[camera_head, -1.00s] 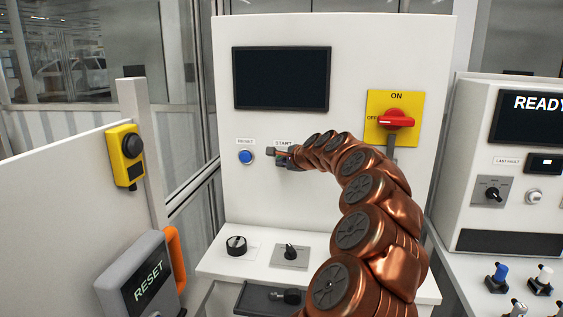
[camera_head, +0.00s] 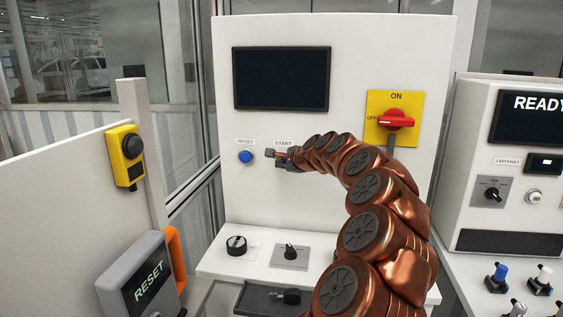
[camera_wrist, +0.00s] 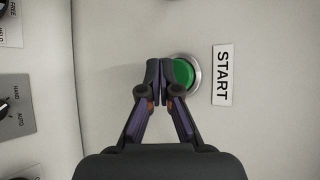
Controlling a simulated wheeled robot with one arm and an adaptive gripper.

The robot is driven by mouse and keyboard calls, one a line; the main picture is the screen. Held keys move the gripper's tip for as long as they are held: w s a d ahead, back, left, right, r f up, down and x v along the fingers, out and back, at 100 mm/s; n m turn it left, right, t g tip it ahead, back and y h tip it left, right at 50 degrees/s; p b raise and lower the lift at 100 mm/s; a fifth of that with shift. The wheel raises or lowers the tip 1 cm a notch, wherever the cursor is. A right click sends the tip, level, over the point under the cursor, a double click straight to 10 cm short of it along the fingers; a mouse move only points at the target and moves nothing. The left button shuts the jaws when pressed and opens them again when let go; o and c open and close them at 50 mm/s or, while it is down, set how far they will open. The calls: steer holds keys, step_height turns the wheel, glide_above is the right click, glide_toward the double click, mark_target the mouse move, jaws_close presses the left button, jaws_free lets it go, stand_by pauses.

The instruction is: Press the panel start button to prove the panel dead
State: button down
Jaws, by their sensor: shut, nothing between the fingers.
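The green start button (camera_wrist: 184,74) sits in a silver ring beside the START label (camera_wrist: 223,75) in the wrist view. My gripper (camera_wrist: 160,65) is shut and empty, with its fingertips over the left part of the button in that view; whether they touch it I cannot tell. In the head view my gripper (camera_head: 272,154) is at the panel (camera_head: 330,200) just below the START label, and the button is hidden behind it. The panel screen (camera_head: 281,78) is dark. The red rotary switch (camera_head: 397,120) on its yellow plate has its handle lying horizontal, pointing to OFF.
A blue reset button (camera_head: 246,157) is left of my gripper. A ledge below carries a black knob (camera_head: 237,245) and a selector switch (camera_head: 290,252). A yellow box (camera_head: 127,157) is on the left partition. A cabinet reading READY (camera_head: 538,104) stands at right.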

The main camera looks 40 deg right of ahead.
steer(key=shift+a, duration=0.1)
steer(key=s+a, duration=0.3)
steer(key=a, duration=0.2)
steer(key=shift+s, duration=0.25)
stand_by(0.5)
stand_by(0.5)
